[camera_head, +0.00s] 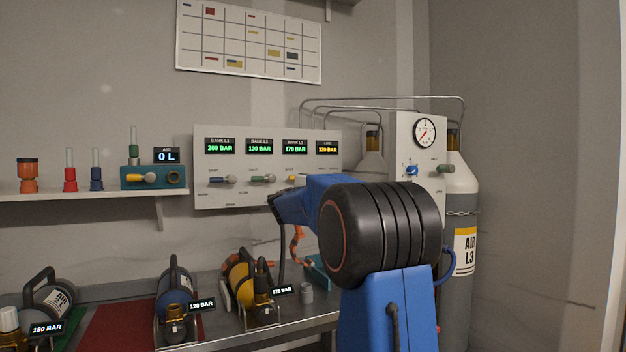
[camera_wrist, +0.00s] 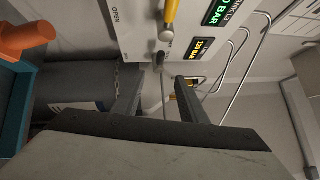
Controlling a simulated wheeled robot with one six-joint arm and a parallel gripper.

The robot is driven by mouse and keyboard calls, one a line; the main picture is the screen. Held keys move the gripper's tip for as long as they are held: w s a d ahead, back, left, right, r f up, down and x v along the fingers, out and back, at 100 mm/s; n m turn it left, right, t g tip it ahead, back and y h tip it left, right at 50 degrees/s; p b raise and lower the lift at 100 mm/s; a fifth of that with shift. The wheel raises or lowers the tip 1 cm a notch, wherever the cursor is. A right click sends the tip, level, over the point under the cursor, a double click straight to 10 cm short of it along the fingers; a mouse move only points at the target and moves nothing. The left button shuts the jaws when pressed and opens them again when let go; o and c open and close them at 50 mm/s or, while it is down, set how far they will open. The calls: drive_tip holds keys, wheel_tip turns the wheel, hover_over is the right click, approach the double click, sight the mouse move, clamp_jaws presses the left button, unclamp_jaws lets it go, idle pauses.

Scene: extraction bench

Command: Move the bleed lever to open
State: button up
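The bleed lever seems to be the small dark grey lever (camera_wrist: 158,59) on the white panel, beside the line pressure display (camera_wrist: 200,47) in the wrist view. My gripper (camera_wrist: 158,82) is open there, its two dark fingers apart on either side of a thin grey rod or hose. The grey lever shows just beyond the fingertips, roughly between them; I cannot tell whether they touch it.
A yellow lever (camera_wrist: 171,14) sits close to the grey one on the panel. An orange part (camera_wrist: 25,38) is at the left in the wrist view. A pressure gauge (camera_head: 424,133) is at the right.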

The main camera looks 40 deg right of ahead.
drive_tip(key=x, duration=1.7)
drive_tip(key=shift+d, duration=0.35)
drive_tip(key=shift+c, duration=0.6)
clamp_jaws()
